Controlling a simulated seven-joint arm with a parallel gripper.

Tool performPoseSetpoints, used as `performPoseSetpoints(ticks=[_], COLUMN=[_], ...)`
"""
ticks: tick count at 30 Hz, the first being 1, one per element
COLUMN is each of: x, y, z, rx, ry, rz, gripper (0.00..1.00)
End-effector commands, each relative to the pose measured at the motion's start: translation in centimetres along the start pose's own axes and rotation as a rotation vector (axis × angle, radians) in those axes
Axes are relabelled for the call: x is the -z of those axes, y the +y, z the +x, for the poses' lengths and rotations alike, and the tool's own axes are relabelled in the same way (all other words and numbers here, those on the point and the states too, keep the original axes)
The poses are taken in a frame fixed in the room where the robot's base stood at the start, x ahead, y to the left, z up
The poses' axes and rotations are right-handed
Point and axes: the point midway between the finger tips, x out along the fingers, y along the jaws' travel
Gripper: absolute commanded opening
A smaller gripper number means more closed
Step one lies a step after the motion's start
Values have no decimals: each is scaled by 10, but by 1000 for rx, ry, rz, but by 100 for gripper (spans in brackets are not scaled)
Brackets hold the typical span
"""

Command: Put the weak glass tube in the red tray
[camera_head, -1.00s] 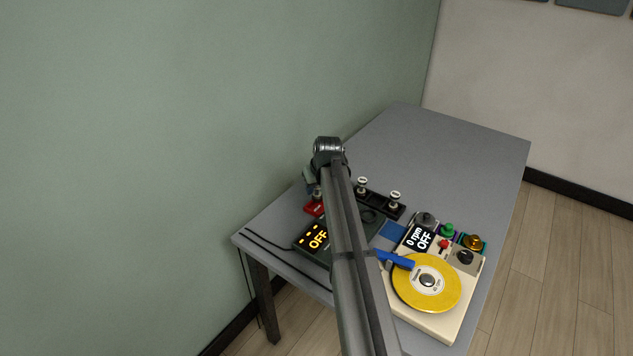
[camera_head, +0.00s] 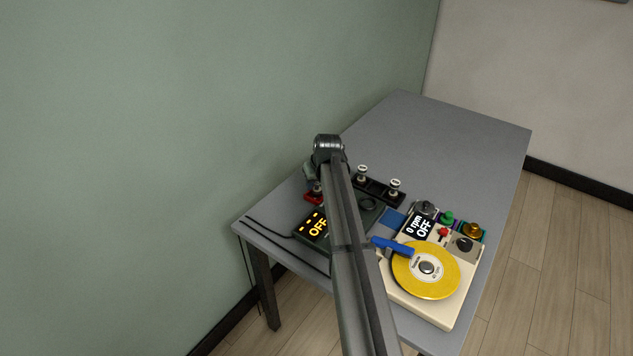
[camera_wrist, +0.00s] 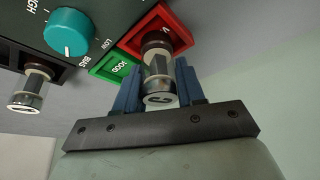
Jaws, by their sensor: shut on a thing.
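A small glass tube (camera_wrist: 157,76) with a dark base and a silvery end stands between the blue fingers of my gripper (camera_wrist: 158,88) in the wrist view. The gripper is shut on it. The tube's base is over the red tray (camera_wrist: 127,42), and I cannot tell whether it rests on the tray floor. The tray's lettering is mostly covered. In the head view, the red tray (camera_head: 312,198) shows left of my arm, with the tube (camera_head: 318,188) above it; my arm hides much of the gripper.
A green tray (camera_wrist: 113,68) marked GOOD adjoins the red one. A black rack (camera_head: 377,190) holds two more tubes. A dark tester (camera_head: 340,226) reading OFF and a cream machine with a yellow disc (camera_head: 425,270) stand nearby. The table's far part (camera_head: 430,130) is clear.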

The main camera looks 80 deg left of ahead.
Motion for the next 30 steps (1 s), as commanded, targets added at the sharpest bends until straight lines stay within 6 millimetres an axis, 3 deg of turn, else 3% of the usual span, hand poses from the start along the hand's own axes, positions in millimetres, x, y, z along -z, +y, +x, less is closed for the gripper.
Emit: performPoseSetpoints(ticks=[18,19,28,30], x=[-4,-4,-4,-4], y=[0,0,0,0], z=[9,9,9,9], rx=[0,0,0,0], ry=[0,0,0,0], rz=[0,0,0,0], gripper=[8,40,68,68])
